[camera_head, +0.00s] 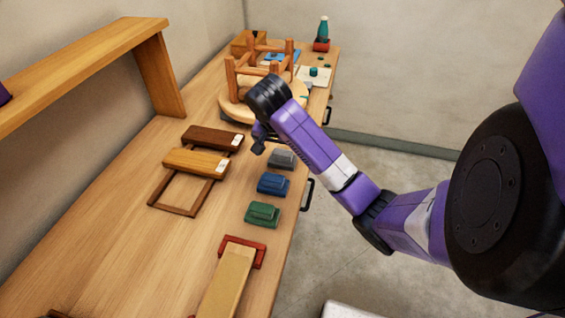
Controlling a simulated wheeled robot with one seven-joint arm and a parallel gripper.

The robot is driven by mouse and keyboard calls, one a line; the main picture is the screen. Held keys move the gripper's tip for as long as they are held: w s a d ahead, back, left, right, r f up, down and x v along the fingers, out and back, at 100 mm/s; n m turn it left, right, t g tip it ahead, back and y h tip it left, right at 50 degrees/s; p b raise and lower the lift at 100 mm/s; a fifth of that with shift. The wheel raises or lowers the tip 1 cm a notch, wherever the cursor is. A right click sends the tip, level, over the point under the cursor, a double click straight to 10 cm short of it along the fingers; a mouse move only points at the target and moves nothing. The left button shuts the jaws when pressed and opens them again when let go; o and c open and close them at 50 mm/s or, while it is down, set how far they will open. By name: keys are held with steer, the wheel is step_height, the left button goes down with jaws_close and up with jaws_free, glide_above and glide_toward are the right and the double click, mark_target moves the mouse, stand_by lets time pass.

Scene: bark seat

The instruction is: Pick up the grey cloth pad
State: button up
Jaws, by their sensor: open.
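The grey cloth pad (283,158) lies on the wooden bench near its right edge. It is the farthest of three folded pads in a row, beyond the blue pad (272,184) and the green pad (262,213). My gripper (258,144) is open and empty. In the picture it is just to the upper left of the grey pad and seems to be above the bench. I cannot tell its exact height. My arm comes in from the right and passes beside the grey pad without hiding it.
A round wooden stool (233,98) stands upside down beyond my gripper. Left are a dark wood block (207,138) and a lighter block (192,161) on a frame. A red clamp (260,252) with a plank is nearest. A green bottle (323,30) stands at the far end.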

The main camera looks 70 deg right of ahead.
mark_target(282, 153)
steer(key=b+x, duration=0.2)
steer(key=x, duration=0.1)
steer(key=shift+a+f+b, duration=0.1)
steer(key=shift+f+b, duration=0.05)
steer(key=shift+b, duration=0.2)
steer(key=shift+p+x, duration=0.4)
steer(key=shift+x, duration=0.4)
steer(key=c, duration=1.5)
steer(key=shift+o, duration=0.2)
step_height(282, 153, up, 20)
steer(key=p, duration=1.3)
